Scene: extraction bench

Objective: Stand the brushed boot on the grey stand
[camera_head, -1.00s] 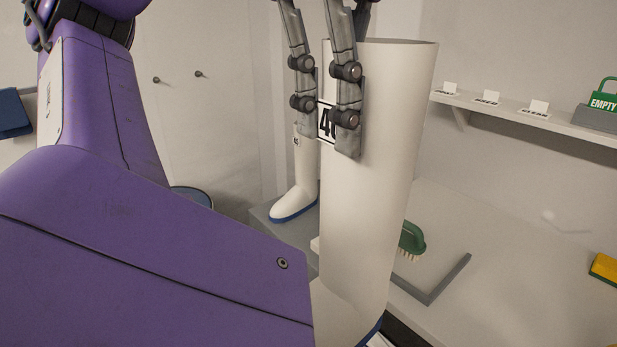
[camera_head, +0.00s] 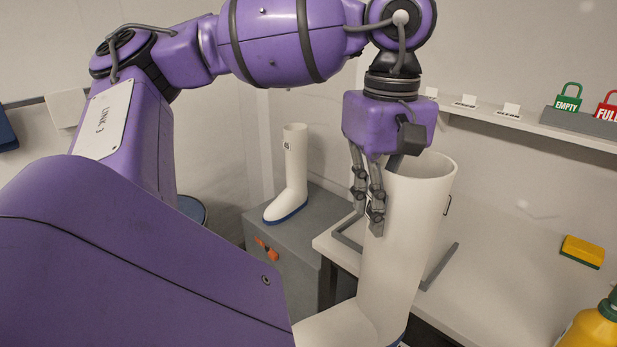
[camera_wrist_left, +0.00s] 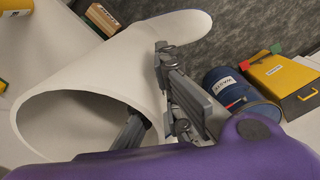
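A large white boot (camera_head: 405,250) with a blue sole is near the camera, upright in the head view, its toe toward the lower left. My left gripper (camera_head: 383,195) is at its top rim. In the left wrist view, one finger is inside the opening of the boot (camera_wrist_left: 110,75) and the other outside, with the wall between them. A smaller-looking white boot (camera_head: 290,180) stands upright on a grey block (camera_head: 265,228) at the back left; whether this block is the grey stand I cannot tell. My right gripper is not in view.
The pale bench (camera_head: 490,285) is behind the held boot, with a grey angled strip (camera_head: 440,268) and a yellow sponge (camera_head: 582,251). A yellow bottle (camera_head: 592,328) stands at lower right. The wrist view shows a blue drum (camera_wrist_left: 235,88) and yellow box (camera_wrist_left: 283,78).

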